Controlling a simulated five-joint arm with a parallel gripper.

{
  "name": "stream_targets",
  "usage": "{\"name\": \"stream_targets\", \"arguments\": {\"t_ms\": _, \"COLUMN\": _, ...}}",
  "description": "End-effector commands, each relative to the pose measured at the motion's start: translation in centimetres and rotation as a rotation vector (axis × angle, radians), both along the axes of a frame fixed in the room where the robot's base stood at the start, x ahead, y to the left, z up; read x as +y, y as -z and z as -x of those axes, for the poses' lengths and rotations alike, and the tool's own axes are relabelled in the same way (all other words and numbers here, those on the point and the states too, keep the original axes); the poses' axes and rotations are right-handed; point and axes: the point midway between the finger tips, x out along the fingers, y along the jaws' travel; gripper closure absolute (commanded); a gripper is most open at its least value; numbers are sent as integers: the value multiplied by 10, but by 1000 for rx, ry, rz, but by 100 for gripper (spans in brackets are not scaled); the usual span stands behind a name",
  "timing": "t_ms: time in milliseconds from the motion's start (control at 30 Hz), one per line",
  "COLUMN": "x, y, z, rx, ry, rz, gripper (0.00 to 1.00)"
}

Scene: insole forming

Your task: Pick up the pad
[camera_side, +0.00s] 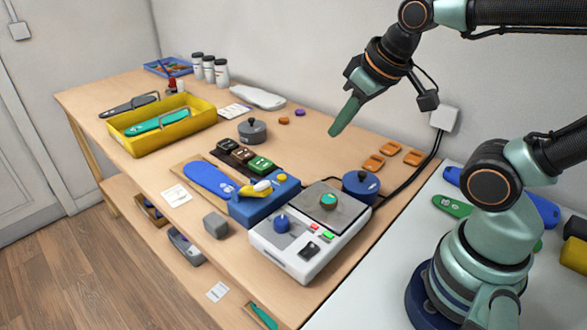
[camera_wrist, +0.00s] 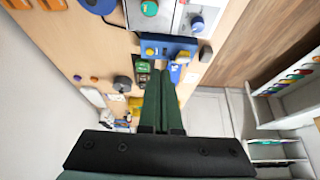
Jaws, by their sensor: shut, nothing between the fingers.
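My gripper (camera_side: 335,130) is above the middle of the bench in the side view, its green fingers shut, empty and pointing down. The fingers also show together in the wrist view (camera_wrist: 162,85). I cannot tell for certain which thing is the pad. A small teal disc (camera_side: 328,200) sits on the grey plate of the white machine (camera_side: 293,262). Three flat orange pieces (camera_side: 374,162) lie right of the gripper. My gripper is apart from all of these.
A blue insole (camera_side: 208,178) lies beside a blue fixture (camera_side: 265,207) with a yellow lever. Grey (camera_side: 252,132) and blue (camera_side: 361,186) round pots stand nearby. A yellow tray (camera_side: 163,126) stands at the left. Bare wood lies below the gripper.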

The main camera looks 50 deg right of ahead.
Motion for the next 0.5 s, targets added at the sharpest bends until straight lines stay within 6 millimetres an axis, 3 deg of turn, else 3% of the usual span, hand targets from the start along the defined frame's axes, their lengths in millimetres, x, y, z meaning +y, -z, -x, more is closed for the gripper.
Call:
{"name": "stream_targets", "arguments": {"t_ms": 67, "x": 0, "y": 0, "z": 0, "rx": 0, "ry": 0, "rz": 0, "gripper": 100}}
{"name": "stream_targets", "arguments": {"t_ms": 200, "x": 0, "y": 0, "z": 0, "rx": 0, "ry": 0, "rz": 0, "gripper": 46}}
{"name": "stream_targets", "arguments": {"t_ms": 300, "x": 0, "y": 0, "z": 0, "rx": 0, "ry": 0, "rz": 0, "gripper": 16}}
{"name": "stream_targets", "arguments": {"t_ms": 500, "x": 0, "y": 0, "z": 0, "rx": 0, "ry": 0, "rz": 0, "gripper": 16}}
